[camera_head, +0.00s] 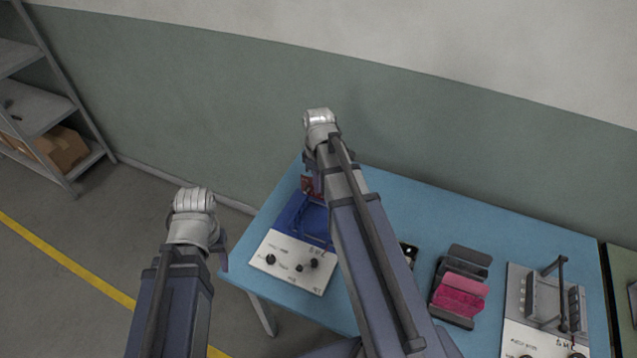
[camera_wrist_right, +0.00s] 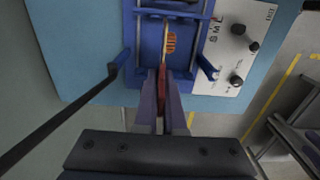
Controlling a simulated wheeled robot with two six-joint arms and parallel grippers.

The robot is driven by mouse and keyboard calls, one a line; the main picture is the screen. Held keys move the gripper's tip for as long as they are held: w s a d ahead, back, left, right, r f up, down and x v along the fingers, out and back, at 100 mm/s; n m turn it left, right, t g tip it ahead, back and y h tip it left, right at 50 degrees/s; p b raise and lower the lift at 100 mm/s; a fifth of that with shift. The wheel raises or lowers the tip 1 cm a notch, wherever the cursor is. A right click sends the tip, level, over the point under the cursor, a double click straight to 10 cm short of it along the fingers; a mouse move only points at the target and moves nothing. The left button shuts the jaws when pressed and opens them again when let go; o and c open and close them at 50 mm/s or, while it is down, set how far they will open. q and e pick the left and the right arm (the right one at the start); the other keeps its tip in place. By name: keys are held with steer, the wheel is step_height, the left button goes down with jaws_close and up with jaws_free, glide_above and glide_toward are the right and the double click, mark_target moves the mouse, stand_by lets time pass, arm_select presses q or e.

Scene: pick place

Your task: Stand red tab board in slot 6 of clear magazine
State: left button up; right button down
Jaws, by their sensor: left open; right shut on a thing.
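My right gripper (camera_wrist_right: 162,80) is shut on a thin board with a red tab (camera_wrist_right: 162,92), seen nearly edge-on in the right wrist view. The board reaches in between the walls of a blue fixture (camera_wrist_right: 145,45); whether it touches the fixture is unclear. In the head view my right arm hides most of that gripper, and the blue fixture (camera_head: 290,214) shows beside and below it. My left gripper (camera_head: 222,258) is open, mostly hidden by its own wrist, left of the table. I cannot tell for sure which holder is the clear magazine, and no slot numbers are readable.
A white panel (camera_head: 283,252) with black knobs adjoins the blue fixture. Right of my arm stand a dark rack (camera_head: 452,318) with pink and dark pieces, and a grey fixture (camera_head: 515,290) with a tall handle. The blue table (camera_head: 500,235) is bare toward the back.

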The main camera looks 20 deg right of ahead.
steer(key=shift+r, duration=0.15)
steer(key=shift+r+p, duration=1.2)
steer(key=shift+p, duration=0.1)
